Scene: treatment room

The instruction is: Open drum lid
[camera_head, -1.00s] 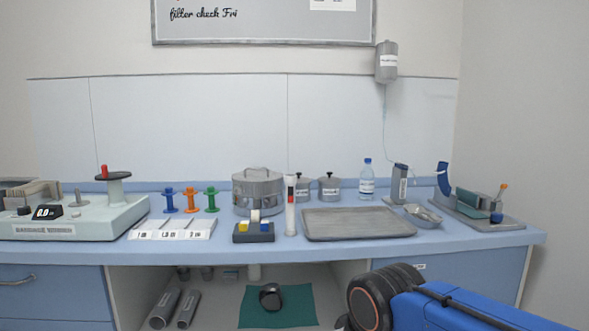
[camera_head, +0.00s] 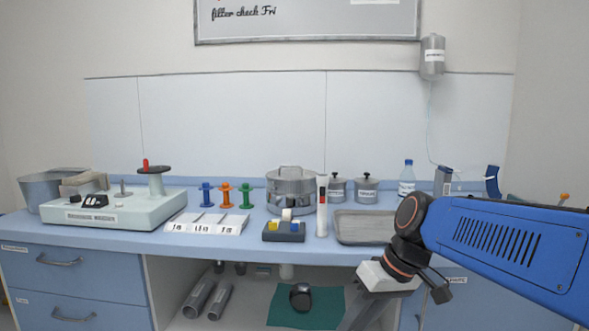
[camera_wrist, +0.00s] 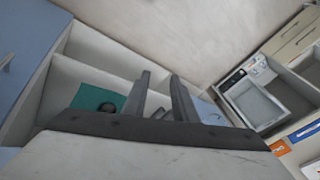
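The round metal drum (camera_head: 291,196) stands on the blue counter, a little right of the middle-left, behind a small dark block holder. Its lid (camera_head: 291,172) sits on top, closed, with a handle on it. My gripper is low in front of the counter, right of and below the drum, and far from it; its fingertips are not clear in the head view. In the wrist view my gripper (camera_wrist: 160,85) shows two dark fingers apart with nothing between them. The drum is not seen in the wrist view.
Two small lidded canisters (camera_head: 366,191) and a white tube (camera_head: 322,206) stand right of the drum. A grey tray (camera_head: 365,228) lies further right, partly behind my arm. Coloured spools (camera_head: 227,194) and a labelled rack (camera_head: 207,223) are left. A dark object lies on a green cloth (camera_head: 290,314) below.

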